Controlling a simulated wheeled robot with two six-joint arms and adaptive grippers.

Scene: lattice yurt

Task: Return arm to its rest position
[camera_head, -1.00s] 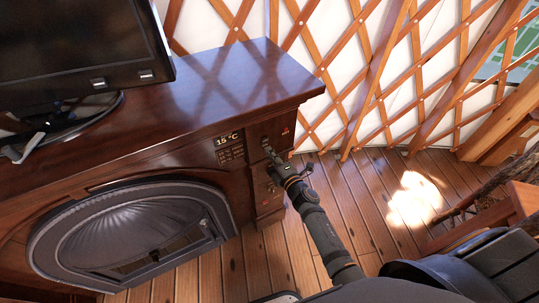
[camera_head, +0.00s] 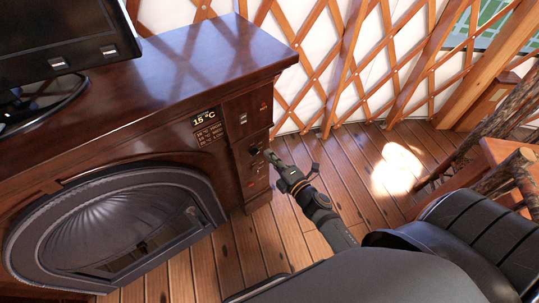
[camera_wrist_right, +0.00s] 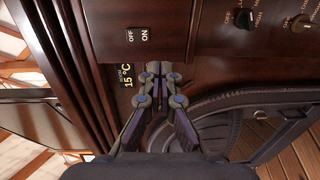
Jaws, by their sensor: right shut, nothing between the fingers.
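My right gripper (camera_head: 270,157) is shut and empty. In the head view it is in front of the right end of the dark wooden fireplace cabinet (camera_head: 205,65), beside its control panel, and my right arm reaches back to the lower right. In the right wrist view the gripper (camera_wrist_right: 160,72) shows with its fingertips together, in front of the cabinet face, below an ON/OFF switch (camera_wrist_right: 138,36) and beside a 15 °C display (camera_wrist_right: 127,76). I cannot tell the gap to the panel. The display also shows in the head view (camera_head: 204,118). My left gripper is not in view.
A black monitor (camera_head: 60,30) stands on the cabinet top at the left. The arched fireplace door (camera_head: 110,225) is below. A lattice wall (camera_head: 350,60) is behind. Wooden log furniture (camera_head: 500,160) stands at the right. The plank floor (camera_head: 340,180) between is clear.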

